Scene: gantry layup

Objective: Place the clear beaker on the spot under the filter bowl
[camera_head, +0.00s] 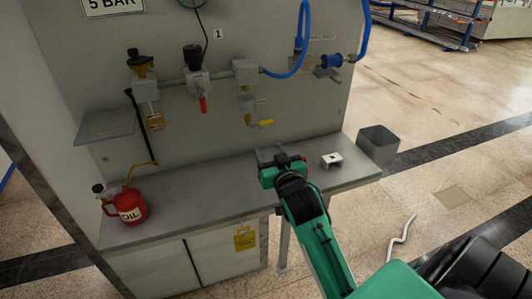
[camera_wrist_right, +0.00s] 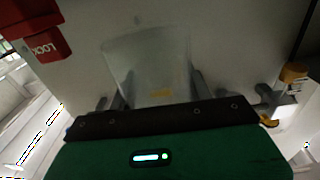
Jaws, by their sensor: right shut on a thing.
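A clear beaker (camera_wrist_right: 150,62) stands between the fingers of my right gripper (camera_wrist_right: 160,92) in the right wrist view. The gripper is shut on it. In the head view my right gripper (camera_head: 278,158) is over the bench, below the right-hand unit; the beaker is hard to make out there. My left gripper is not in view.
A red oil can (camera_head: 128,207) stands at the left of the bench (camera_head: 200,205). A small white block (camera_head: 331,160) lies right of my gripper. A grey bin (camera_head: 378,145) is at the bench's right end. A small shelf (camera_head: 105,125) juts from the panel.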

